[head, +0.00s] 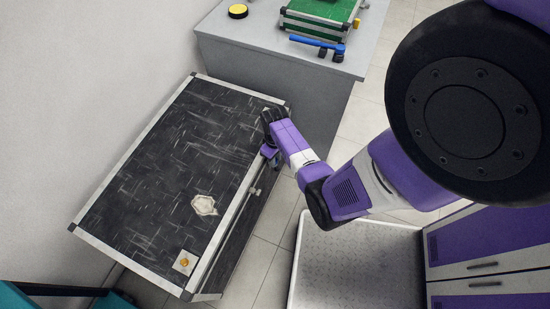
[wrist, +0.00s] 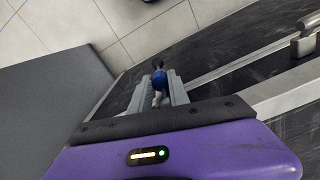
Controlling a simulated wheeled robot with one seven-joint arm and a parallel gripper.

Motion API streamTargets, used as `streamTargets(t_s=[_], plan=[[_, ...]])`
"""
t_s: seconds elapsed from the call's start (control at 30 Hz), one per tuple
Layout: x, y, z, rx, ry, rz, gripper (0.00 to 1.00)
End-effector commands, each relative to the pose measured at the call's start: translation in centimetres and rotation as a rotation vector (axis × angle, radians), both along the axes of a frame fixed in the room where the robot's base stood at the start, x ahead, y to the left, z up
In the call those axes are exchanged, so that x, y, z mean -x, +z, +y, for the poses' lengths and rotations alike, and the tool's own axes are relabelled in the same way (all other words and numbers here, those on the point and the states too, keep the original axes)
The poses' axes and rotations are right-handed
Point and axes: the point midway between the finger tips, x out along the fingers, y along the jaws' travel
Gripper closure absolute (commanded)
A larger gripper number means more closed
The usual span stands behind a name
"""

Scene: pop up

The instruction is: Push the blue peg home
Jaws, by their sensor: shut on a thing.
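The blue peg (wrist: 160,80) shows in the wrist view between the two fingers of my gripper (wrist: 160,88), which is shut on it. A small dark piece sits just beyond the blue part, and a pale piece shows on the near side. In the head view my gripper (head: 271,113) is at the far right corner of the black case (head: 150,150), and the peg is hidden there. I cannot tell how deep the peg sits.
On the case lie a pale hexagonal piece (head: 203,205) and a white plate with an orange peg (head: 184,261). A grey table (head: 235,35) behind holds a green box (head: 320,12), a blue-handled tool (head: 317,43) and a yellow disc (head: 238,11). Tiled floor lies to the right.

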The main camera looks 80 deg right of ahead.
Motion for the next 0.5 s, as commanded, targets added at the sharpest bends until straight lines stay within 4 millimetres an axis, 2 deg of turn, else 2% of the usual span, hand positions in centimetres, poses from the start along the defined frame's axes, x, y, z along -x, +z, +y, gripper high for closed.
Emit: streamTargets(t_s=[0.5], plan=[[-0.01,-0.81,0.01,0.000,0.000,0.000,1.00]])
